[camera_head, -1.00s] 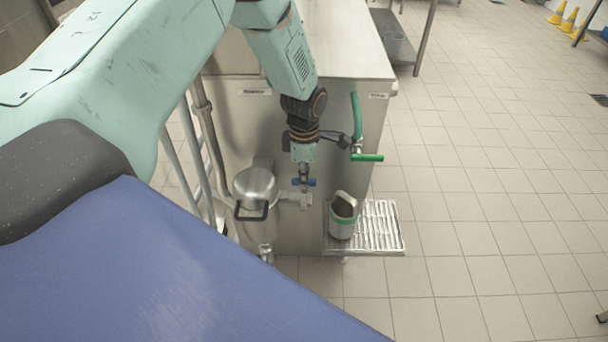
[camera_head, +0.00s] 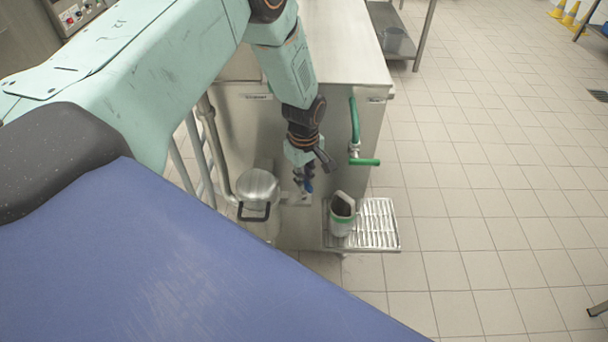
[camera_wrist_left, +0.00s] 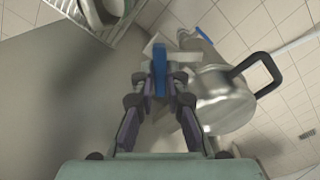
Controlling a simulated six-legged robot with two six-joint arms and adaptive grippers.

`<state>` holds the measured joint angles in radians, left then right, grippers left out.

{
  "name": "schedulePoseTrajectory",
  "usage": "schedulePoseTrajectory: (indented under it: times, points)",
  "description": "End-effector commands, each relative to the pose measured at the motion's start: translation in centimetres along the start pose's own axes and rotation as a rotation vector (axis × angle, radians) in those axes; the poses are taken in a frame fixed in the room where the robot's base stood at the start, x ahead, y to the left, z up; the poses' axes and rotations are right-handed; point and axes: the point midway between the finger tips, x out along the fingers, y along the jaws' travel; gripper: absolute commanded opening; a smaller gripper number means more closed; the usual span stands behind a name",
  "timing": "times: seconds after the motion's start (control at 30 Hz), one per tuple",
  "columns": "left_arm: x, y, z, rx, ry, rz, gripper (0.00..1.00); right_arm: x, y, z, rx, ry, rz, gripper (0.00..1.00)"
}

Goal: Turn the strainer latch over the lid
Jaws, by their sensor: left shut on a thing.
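The strainer is a round metal canister with a domed lid (camera_head: 256,184) left of my gripper in the head view; the lid is on the right in the left wrist view (camera_wrist_left: 222,95). A black loop (camera_head: 253,212) sits at its near edge and sticks out from the lid in the left wrist view (camera_wrist_left: 262,72). I cannot tell whether this loop is the latch. My left gripper (camera_head: 305,184) points down just right of the canister and is shut on a blue handle (camera_wrist_left: 160,66) on the pipe fitting. The fingers partly hide the handle. My right gripper is in neither view.
A grey jug with a green band (camera_head: 341,216) stands on a slatted metal tray (camera_head: 385,236) to the right. A green lever (camera_head: 364,161) juts from the steel cabinet (camera_head: 345,45). Pipes run behind the canister.

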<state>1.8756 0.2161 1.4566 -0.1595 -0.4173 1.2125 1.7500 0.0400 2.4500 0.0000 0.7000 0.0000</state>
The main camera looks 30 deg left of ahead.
Motion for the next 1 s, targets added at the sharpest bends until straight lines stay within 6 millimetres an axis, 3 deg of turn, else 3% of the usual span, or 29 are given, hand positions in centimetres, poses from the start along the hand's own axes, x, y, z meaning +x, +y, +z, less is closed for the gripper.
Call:
schedulePoseTrajectory:
  times: [0.6,1.0]
  points:
    - [-0.03,0.04,0.02,0.54,0.0,0.0,0.0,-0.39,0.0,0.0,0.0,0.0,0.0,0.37]
    - [-0.02,0.03,0.01,0.713,0.0,0.0,0.0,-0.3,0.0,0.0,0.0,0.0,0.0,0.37]
